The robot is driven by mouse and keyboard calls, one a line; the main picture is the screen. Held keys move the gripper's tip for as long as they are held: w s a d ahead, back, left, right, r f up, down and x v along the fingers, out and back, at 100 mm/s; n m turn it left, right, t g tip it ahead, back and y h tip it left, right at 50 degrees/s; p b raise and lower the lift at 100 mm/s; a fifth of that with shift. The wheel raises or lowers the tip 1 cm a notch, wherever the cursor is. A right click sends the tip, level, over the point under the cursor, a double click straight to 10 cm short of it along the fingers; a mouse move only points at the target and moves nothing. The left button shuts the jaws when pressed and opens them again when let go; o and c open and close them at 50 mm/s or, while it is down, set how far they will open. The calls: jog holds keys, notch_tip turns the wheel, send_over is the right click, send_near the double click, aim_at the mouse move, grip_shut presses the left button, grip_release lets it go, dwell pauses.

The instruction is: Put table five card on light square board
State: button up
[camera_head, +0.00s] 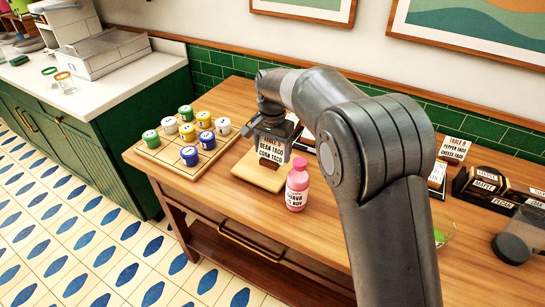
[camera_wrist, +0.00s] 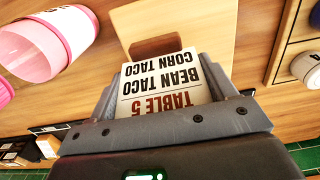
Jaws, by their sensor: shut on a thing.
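The table five card (camera_head: 273,145) is white with "TABLE 5", "BEAN TACO" and "CORN TACO" on it. My gripper (camera_head: 270,128) is shut on it from above. In the wrist view the card (camera_wrist: 160,82) sits between the fingers, with a brown block (camera_wrist: 156,46) at its far end. The light square board (camera_head: 248,174) lies on the table directly under the card. I cannot tell whether the card's foot touches the board. My gripper hides the card's upper part in the head view.
A pink bottle (camera_head: 297,186) stands close to the board's right side. A tray (camera_head: 157,156) of several colored-lid jars is on the left. My arm hides much of the table's right half, where another card (camera_head: 455,148) and dark labelled boxes (camera_head: 487,185) stand.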

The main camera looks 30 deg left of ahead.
aim_at(273, 157)
jog(key=shift+f, duration=1.6)
jog(key=o, duration=1)
jog(key=shift+f, duration=0.1)
notch_tip(273, 157, up, 12)
jog(key=shift+r, duration=0.15)
jog(key=shift+d, duration=0.1)
